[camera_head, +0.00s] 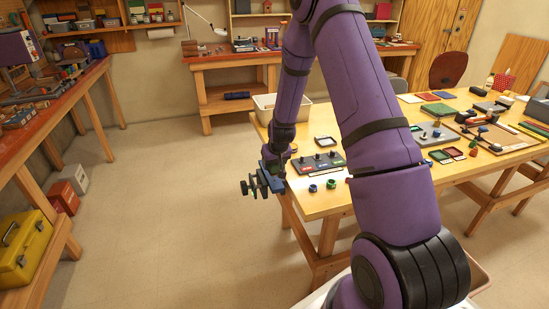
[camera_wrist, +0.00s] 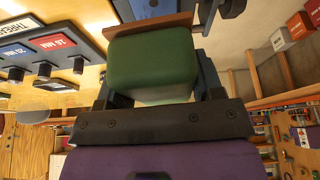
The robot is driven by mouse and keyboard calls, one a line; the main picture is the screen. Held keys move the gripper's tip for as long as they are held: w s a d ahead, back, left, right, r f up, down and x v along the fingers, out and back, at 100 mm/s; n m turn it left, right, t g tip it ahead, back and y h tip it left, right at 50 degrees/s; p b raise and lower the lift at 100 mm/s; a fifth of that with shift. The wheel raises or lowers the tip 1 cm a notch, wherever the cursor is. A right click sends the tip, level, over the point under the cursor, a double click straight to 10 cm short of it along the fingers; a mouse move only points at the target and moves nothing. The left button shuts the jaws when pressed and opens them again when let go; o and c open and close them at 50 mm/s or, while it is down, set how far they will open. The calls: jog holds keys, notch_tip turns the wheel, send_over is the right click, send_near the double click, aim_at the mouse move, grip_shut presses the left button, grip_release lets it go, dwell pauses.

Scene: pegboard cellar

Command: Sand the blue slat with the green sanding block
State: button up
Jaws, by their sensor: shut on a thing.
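My gripper (camera_wrist: 155,75) is shut on the green sanding block (camera_wrist: 150,68), which fills the space between its dark blue fingers in the wrist view. The block has a thin brown layer on its far face. In the head view my gripper (camera_head: 274,168) hangs at the left end of the table, and the block is too small or hidden to make out. Blue and dark pieces with black knobs show there at the table's edge. I cannot tell the blue slat from these parts. In the wrist view a dark blue-grey piece lies just beyond the brown layer, partly hidden by the block.
The wooden table (camera_head: 325,200) carries a dark labelled panel with knobs (camera_head: 318,161), which also shows in the wrist view (camera_wrist: 60,45). Small blue and green rings, a pale bin (camera_head: 292,108) and several tools are near. The floor to the left is clear.

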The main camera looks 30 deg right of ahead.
jog(key=shift+r, duration=1.4)
jog(key=shift+f, duration=0.1)
